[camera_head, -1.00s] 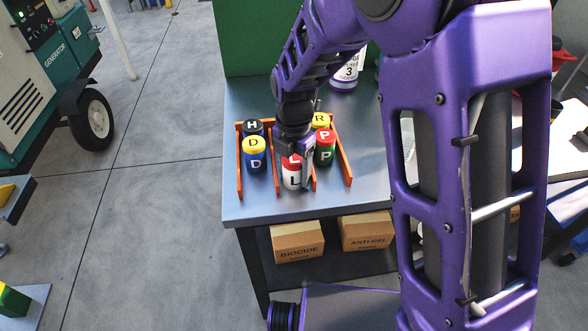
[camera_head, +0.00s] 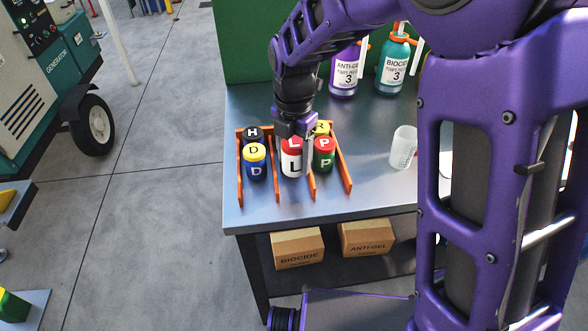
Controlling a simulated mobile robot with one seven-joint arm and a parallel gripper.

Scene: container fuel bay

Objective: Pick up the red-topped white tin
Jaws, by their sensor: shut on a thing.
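One finger shows along the tin's right side; the other is hidden. The gripper covers part of the red top. The tin looks slightly raised, but the gap under it is hard to see.
A yellow-topped blue tin (camera_head: 255,165) stands close on the left, a red-topped green tin (camera_head: 324,157) close on the right. Behind are a black-topped tin (camera_head: 253,133) and a yellow-topped one (camera_head: 322,129). A measuring cup (camera_head: 403,148) and bottles (camera_head: 393,67) stand farther right.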

